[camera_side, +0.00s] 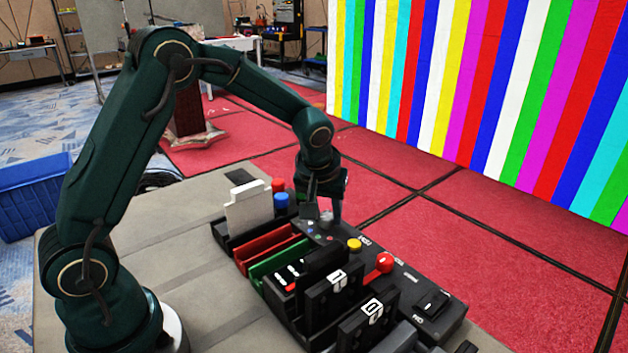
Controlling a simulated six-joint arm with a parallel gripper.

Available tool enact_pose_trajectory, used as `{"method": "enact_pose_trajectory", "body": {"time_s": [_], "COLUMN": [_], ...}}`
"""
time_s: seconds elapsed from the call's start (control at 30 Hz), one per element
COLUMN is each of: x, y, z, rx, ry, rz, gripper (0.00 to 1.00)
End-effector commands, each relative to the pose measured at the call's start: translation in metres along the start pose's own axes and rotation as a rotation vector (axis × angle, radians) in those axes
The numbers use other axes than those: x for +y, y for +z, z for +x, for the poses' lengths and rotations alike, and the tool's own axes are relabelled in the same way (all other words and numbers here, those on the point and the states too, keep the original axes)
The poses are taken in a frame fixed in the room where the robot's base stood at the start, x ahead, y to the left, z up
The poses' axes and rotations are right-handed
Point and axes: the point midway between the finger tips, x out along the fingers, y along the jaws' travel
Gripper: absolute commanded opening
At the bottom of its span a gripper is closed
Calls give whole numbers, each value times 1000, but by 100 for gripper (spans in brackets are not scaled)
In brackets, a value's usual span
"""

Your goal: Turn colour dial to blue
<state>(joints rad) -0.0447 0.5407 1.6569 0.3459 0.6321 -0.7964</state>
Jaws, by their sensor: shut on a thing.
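My gripper (324,208) points down over the far part of the black control panel (400,262). Its jaws are shut on what appears to be the colour dial, which the fingers mostly hide. Small coloured dots (318,234) show on the panel just in front of the fingers. I cannot tell which colour the dial points to. The video wall (480,90) at the back right shows vertical stripes in several colours.
A red knob (385,262), a yellow button (354,244) and a black rocker switch (432,303) sit on the panel. Red and green slots and black numbered blocks (330,290) fill the near side.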

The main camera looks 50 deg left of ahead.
Motion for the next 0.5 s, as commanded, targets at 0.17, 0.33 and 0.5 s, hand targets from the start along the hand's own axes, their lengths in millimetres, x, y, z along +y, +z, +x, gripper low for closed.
{"method": "enact_pose_trajectory", "body": {"time_s": [0.17, 0.33, 0.5], "x": [0, 0, 0], "y": [0, 0, 0], "z": [-1, -1, -1], "rx": [-1, -1, -1], "ry": [-14, -17, -16], "rz": [-30, -38, -38], "gripper": [0, 0, 0]}}
